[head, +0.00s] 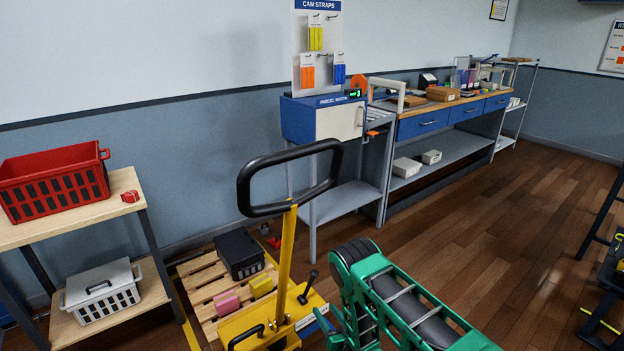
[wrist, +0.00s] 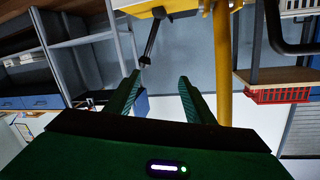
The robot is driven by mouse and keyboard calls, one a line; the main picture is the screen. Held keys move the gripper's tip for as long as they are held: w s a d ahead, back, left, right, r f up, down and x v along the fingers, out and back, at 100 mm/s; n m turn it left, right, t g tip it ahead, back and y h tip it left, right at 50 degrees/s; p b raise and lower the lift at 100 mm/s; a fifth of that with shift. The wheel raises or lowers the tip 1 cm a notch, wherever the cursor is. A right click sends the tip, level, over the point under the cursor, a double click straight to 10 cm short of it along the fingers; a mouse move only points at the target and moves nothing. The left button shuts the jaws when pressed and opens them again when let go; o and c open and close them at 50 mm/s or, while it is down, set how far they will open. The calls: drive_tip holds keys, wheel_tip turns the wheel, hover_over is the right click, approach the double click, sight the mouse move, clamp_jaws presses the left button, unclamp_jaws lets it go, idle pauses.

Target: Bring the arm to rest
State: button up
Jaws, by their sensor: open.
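My gripper (wrist: 158,92) shows in the wrist view with its two green fingers apart and nothing between them. The wrist picture is turned over, with shelves and the red basket hanging upside down. A yellow post (wrist: 222,60) stands just beyond the right finger, and a black lever (wrist: 151,38) lies beyond the gap; I cannot tell the exact clearance. In the head view my green arm (head: 415,310) is folded at the bottom, right of the yellow pallet truck (head: 284,262). The gripper's fingertips cannot be made out there.
The truck's black loop handle (head: 246,190) rises close to my arm. A wooden pallet (head: 200,290) carries a black crate (head: 240,254) and small boxes. A shelf at left holds a red basket (head: 55,185). A blue-drawered bench (head: 425,122) lines the wall. The floor at right (head: 500,230) is mostly clear.

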drive_tip(key=w+d+r+m+g+h, duration=0.1)
drive_tip(key=w+d+r+h, duration=0.2)
drive_tip(key=w+d+r, duration=0.4)
drive_tip(key=w+d+r+g+h, duration=0.2)
drive_tip(key=w+d+r, duration=0.2)
drive_tip(key=r, duration=0.4)
drive_tip(key=s+d+r+m+g+h, duration=0.1)
drive_tip(key=s+d+r+g+h, duration=0.15)
drive_tip(key=d+r, duration=0.6)
drive_tip(key=s+d+r+m+g+h, duration=0.15)
drive_tip(key=s+d+r, duration=0.25)
drive_tip(key=d+r, duration=0.45)
drive_tip(key=s+d+r+m+g, duration=0.1)
drive_tip(key=s+d+r, duration=0.25)
drive_tip(key=s, duration=0.35)
drive_tip(key=s+d+r+m+g, duration=0.1)
drive_tip(key=s+d+r+g, duration=0.2)
drive_tip(key=s, duration=0.5)
drive_tip(key=s+d+r+m, duration=0.1)
drive_tip(key=s+d+r, duration=0.35)
drive_tip(key=s, duration=0.25)
drive_tip(key=s+a+r+m+g+y, duration=0.1)
drive_tip(key=s+a+r+g, duration=0.1)
drive_tip(key=s, duration=1.1)
drive_tip(key=s+a+r+g+y, duration=0.1)
drive_tip(key=s+r+g, duration=0.1)
drive_tip(key=s, duration=1.1)
drive_tip(key=shift+a+r+m, duration=0.35)
drive_tip(key=shift+a+r, duration=0.05)
drive_tip(key=shift+r, duration=0.45)
